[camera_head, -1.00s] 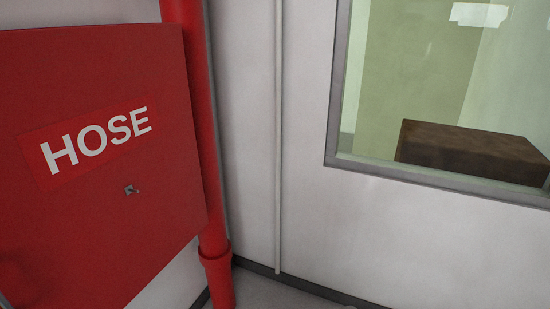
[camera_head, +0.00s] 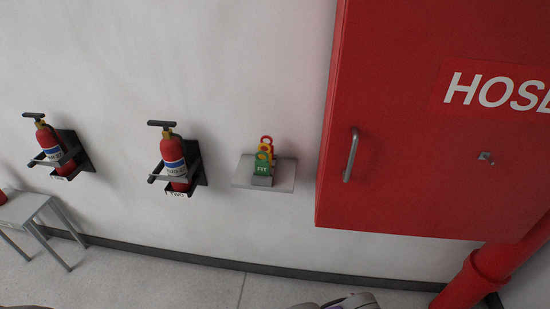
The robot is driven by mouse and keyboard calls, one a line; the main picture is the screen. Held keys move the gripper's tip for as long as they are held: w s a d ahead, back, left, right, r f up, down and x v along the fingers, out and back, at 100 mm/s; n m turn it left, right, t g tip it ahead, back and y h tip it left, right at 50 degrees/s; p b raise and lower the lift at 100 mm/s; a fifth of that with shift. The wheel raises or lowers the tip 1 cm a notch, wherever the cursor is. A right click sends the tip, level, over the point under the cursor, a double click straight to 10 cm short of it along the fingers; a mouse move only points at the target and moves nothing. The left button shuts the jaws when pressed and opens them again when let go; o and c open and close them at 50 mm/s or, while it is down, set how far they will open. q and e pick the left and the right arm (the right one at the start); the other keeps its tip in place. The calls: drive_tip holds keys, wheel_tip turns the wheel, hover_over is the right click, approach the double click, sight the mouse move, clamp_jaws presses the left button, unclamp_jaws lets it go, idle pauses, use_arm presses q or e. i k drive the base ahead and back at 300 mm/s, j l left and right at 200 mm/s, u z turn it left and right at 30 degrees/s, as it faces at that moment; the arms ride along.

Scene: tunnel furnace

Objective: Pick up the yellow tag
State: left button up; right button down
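The yellow tag (camera_head: 265,148) stands in a small holder on a grey wall shelf (camera_head: 284,181). It sits between a green tag (camera_head: 261,166) in front, marked "FIT", and a red tag (camera_head: 267,139) behind, and the green one hides most of it. Part of a grey and dark shape, probably mine, shows at the bottom edge below the shelf. I cannot make out fingers on it. Neither gripper can be made out in the view.
A red hose cabinet (camera_head: 415,150) with a handle (camera_head: 351,155) juts out right of the shelf. Two fire extinguishers (camera_head: 174,160) (camera_head: 48,143) hang in wall brackets to the left. A grey table (camera_head: 22,207) stands far left. A red pipe (camera_head: 487,275) is at lower right. The floor below the shelf looks clear.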

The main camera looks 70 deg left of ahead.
sight(261, 156)
drive_tip(key=u, duration=2.65)
